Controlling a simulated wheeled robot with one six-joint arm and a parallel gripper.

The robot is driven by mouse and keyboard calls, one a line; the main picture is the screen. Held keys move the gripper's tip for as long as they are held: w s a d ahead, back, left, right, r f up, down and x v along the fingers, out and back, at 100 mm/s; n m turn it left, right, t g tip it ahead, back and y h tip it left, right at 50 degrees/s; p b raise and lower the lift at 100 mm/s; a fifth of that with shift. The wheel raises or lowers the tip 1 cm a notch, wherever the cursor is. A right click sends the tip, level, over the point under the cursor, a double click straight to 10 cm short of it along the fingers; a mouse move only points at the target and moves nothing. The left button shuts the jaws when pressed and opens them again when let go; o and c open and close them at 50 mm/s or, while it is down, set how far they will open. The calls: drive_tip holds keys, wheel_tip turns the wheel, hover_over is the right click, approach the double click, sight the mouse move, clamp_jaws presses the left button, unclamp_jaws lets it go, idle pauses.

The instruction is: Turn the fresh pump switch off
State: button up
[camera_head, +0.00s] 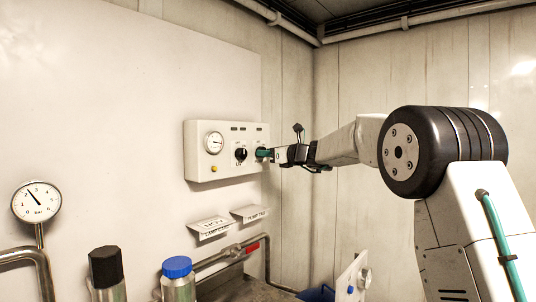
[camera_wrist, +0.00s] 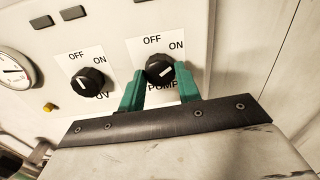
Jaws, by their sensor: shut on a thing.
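The pump switch (camera_wrist: 160,68) is a round black knob on a white label with OFF, ON and a partly hidden PUMP. Its white pointer line looks slanted toward ON. My gripper (camera_wrist: 160,74) has its two teal fingers on either side of this knob, shut on it. In the head view, my gripper (camera_head: 263,153) reaches from the right to the right end of the white control panel (camera_head: 197,160) and hides most of that knob. A second black knob, the UV switch (camera_wrist: 85,80), sits to the left with its pointer toward OFF.
The panel also carries a round gauge (camera_head: 214,142) and a yellow button (camera_head: 214,168). Below are two tilted label cards (camera_head: 209,228), pipes, a blue-capped bottle (camera_head: 177,267) and a black-capped bottle (camera_head: 106,267). A corner wall stands right of the panel.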

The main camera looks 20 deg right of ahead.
drive_tip(key=n, duration=1.1)
drive_tip(key=shift+f+n, duration=0.1)
drive_tip(key=shift+n, duration=0.3)
idle(0.5)
drive_tip(key=o, duration=1)
drive_tip(key=shift+c, duration=0.2)
drive_tip(key=shift+s, duration=0.1)
